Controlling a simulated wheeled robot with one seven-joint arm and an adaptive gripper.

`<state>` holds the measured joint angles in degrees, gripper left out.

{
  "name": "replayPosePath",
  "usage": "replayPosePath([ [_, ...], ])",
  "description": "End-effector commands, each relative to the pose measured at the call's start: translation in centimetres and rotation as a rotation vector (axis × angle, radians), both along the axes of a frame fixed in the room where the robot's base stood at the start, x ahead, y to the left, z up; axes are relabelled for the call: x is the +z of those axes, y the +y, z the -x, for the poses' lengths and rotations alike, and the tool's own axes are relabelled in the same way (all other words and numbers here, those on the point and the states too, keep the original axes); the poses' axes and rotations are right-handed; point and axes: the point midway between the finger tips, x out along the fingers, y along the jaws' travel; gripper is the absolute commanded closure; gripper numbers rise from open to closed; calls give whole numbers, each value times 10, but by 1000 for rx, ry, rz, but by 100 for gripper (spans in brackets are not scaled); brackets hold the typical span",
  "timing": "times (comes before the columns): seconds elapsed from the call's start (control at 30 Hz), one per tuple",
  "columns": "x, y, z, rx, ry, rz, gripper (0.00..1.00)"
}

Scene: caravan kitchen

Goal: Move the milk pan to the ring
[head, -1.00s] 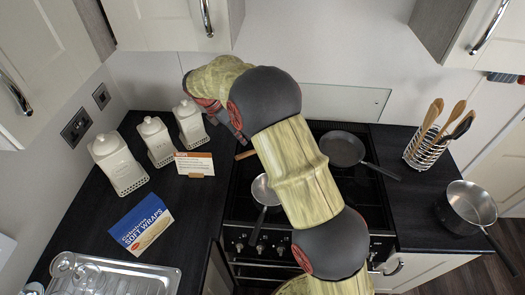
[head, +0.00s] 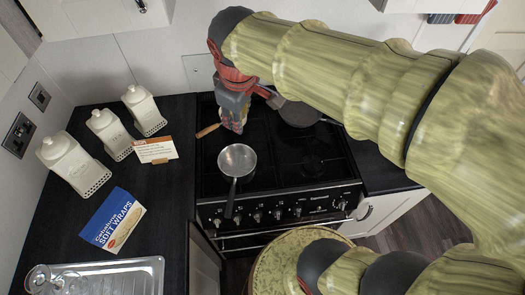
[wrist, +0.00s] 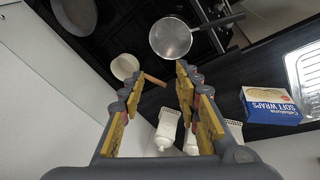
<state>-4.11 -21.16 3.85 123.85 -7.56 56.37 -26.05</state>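A small cream pan (wrist: 125,66) with a wooden handle (wrist: 155,80) sits at the hob's back left in the wrist view; it may be the milk pan. In the head view only its wooden handle (head: 207,131) shows clearly, the bowl being hidden behind my gripper. A small steel saucepan (head: 237,160) sits on the front-left ring, its handle toward the front. The front-right ring (head: 313,163) is bare. My gripper (head: 238,125) points down over the back left of the hob. In the wrist view its fingers (wrist: 158,76) are apart with nothing held between them.
A dark frying pan (head: 298,113) sits at the hob's back right, partly behind my arm. My arm hides much of the right worktop.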

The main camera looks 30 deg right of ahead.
Motion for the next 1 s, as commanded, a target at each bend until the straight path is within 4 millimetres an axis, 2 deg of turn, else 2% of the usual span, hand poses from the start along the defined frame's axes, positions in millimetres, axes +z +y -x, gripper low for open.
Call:
replayPosePath([
  [0.03, 2, -2, 21, -72, -36, -38, 67],
  [0.2, -2, -1, 73, -305, -130, -174, 67],
  [0.3, -8, 0, 95, -408, -166, -240, 67],
  [0.4, -13, 1, 108, -475, -191, -285, 67],
  [0.53, -16, 2, 115, -515, -203, -310, 67],
  [0.83, -17, 2, 115, -519, -203, -312, 67],
  [1.0, -33, 2, 115, -518, -203, -312, 67],
])
